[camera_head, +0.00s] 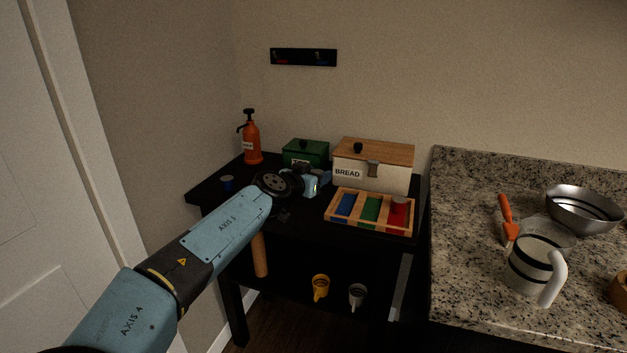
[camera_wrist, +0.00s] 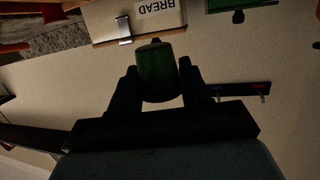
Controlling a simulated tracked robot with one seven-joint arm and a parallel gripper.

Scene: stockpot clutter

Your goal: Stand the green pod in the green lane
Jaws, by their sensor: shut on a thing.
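My gripper (camera_wrist: 160,78) is shut on the green pod (camera_wrist: 159,72), which sits between the two fingers in the wrist view. In the head view the pod is hidden by my arm. The wooden lane tray (camera_head: 370,230) lies on the black table, to the right of my gripper. It has a blue lane (camera_head: 345,206), a green lane (camera_head: 370,209) in the middle and a red lane (camera_head: 392,218). No pod shows in the green lane. A red pod (camera_head: 399,203) stands in the red lane.
A bread box (camera_head: 361,172) and a green box (camera_head: 305,152) stand behind the tray. A granite counter (camera_head: 465,190) with a jug (camera_head: 533,265) is at right.

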